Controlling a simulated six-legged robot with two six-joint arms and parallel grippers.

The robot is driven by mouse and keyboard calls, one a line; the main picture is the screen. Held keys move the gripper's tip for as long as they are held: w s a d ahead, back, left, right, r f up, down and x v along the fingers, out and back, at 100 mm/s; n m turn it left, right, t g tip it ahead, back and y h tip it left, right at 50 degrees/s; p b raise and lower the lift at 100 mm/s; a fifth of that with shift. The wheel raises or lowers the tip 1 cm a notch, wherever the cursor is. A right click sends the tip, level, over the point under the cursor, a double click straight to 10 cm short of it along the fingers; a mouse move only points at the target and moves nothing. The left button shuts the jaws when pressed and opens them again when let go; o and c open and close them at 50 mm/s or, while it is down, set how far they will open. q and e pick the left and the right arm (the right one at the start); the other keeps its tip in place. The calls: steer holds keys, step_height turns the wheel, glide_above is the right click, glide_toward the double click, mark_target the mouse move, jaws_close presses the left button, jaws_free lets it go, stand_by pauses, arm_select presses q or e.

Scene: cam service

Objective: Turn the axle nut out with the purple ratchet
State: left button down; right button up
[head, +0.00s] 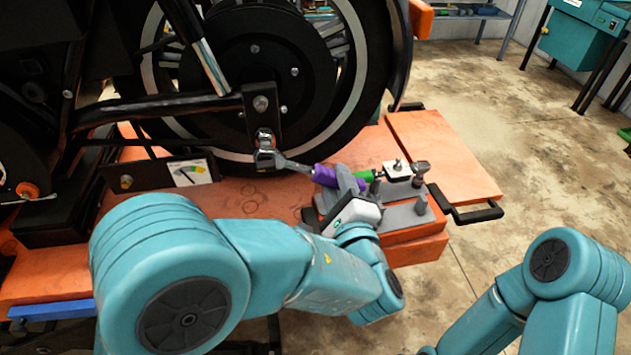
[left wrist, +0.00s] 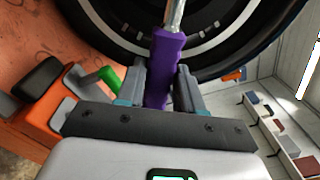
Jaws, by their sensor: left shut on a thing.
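The purple ratchet (head: 325,176) points left in the head view, its metal head (head: 266,156) at the axle nut below the swingarm end. The head covers the nut, and I cannot tell how fully it is seated. My left gripper (head: 350,185) is shut on the purple handle. In the left wrist view the handle (left wrist: 166,62) stands between the two fingers of the left gripper (left wrist: 160,88), with the steel shank running up toward the wheel. My right arm shows at the lower right of the head view, but its gripper is out of view.
The motorcycle wheel (head: 350,75) stands over the orange lift table (head: 440,150). A grey tool holder (head: 405,215) with a green-handled tool (head: 362,175) and an upright socket piece (head: 420,172) sits right of the gripper. A gauge card (head: 188,174) is at left.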

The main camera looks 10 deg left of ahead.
arm_select(q)
steer(key=shift+w+a+r, duration=0.1)
steer(key=shift+w+a, duration=0.15)
steer(key=shift+w+r+p, duration=0.1)
steer(key=shift+w+p, duration=0.4)
steer(key=shift+w, duration=0.2)
steer(key=shift+x, duration=0.75)
steer(key=x, duration=0.2)
steer(key=shift+w, duration=0.25)
